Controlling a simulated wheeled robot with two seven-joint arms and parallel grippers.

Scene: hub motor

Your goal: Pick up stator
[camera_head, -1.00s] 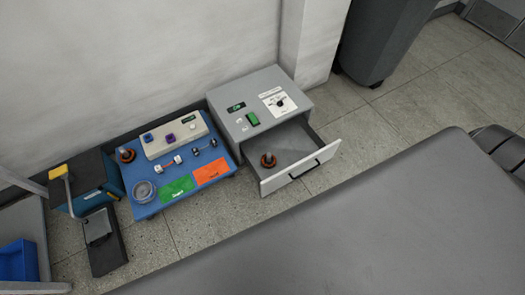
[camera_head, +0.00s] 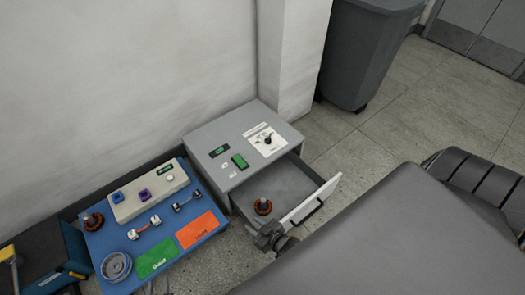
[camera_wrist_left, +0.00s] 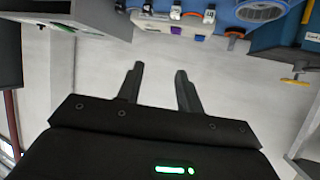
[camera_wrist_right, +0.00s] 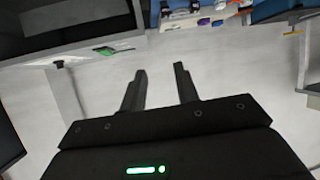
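A copper-brown wound stator (camera_head: 263,207) with an upright shaft stands inside the open drawer (camera_head: 285,180) of the grey box. A similar wound part (camera_head: 93,220) stands on the blue board, at its left end. My right gripper (camera_head: 275,240) is at the drawer's front left, outside it and apart from the stator. In the right wrist view its fingers (camera_wrist_right: 160,72) are apart with nothing between them. My left gripper (camera_wrist_left: 160,72) shows parted, empty fingers in its wrist view. In the head view only what seem its fingertips (camera_head: 160,288) show at the bottom edge.
The grey box (camera_head: 215,135) with green switch and dial stands against the wall. The blue board (camera_head: 125,245) beside it carries a clear round part (camera_head: 116,266), small parts, and green (camera_head: 157,257) and orange (camera_head: 202,230) labels. A dark bin (camera_head: 365,50) stands behind.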

